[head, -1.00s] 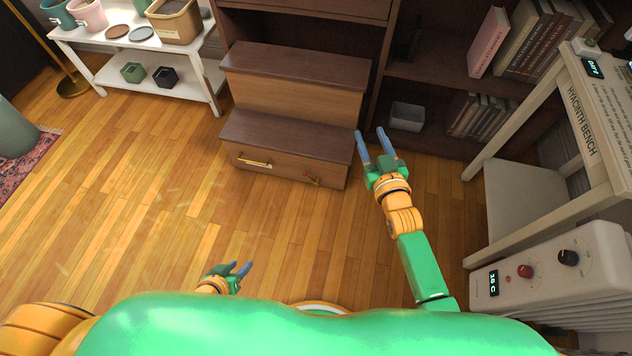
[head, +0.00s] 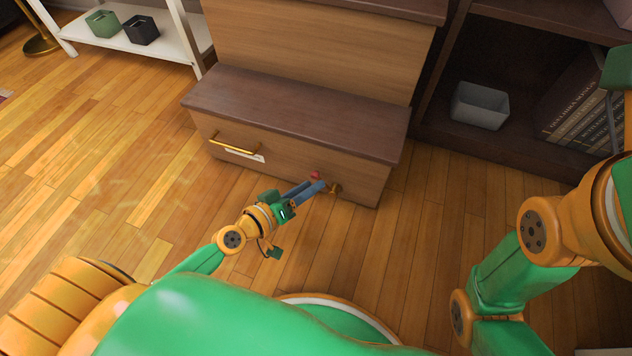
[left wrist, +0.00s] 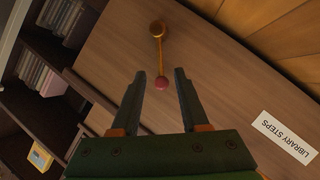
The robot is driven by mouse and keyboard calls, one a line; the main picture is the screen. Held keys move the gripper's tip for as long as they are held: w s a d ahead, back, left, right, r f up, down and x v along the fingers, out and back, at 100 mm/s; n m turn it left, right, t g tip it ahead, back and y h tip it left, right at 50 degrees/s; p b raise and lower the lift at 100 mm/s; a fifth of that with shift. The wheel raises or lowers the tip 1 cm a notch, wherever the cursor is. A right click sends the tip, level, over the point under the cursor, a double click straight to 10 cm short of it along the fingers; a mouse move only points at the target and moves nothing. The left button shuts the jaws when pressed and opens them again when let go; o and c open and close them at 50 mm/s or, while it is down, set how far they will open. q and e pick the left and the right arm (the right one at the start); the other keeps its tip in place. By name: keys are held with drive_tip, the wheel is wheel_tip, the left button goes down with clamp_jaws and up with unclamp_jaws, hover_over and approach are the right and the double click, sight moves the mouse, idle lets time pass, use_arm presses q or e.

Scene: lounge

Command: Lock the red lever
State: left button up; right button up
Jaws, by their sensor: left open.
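The red lever is a thin brass arm with a red knob (head: 315,175) and a round brass pivot (head: 335,188), on the front of the wooden library steps (head: 359,178). In the left wrist view the red knob (left wrist: 161,83) lies between the fingers and the pivot (left wrist: 157,29) is beyond the fingertips. My left gripper (head: 316,189) is open at the lever, its fingers on either side of the knob with visible gaps; it also shows in the left wrist view (left wrist: 160,74). My right arm shows at the right, but its fingertips are out of view.
A brass drawer handle (head: 236,147) and a white "LIBRARY STEPS" label (left wrist: 284,137) are on the same front. A dark bookcase with a grey bin (head: 480,107) stands right of the steps. Open wooden floor lies to the left.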

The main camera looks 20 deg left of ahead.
use_arm(q)
drive_tip(key=shift+x, duration=1.1)
drive_tip(key=shift+f, duration=0.1)
clamp_jaws()
idle(0.5)
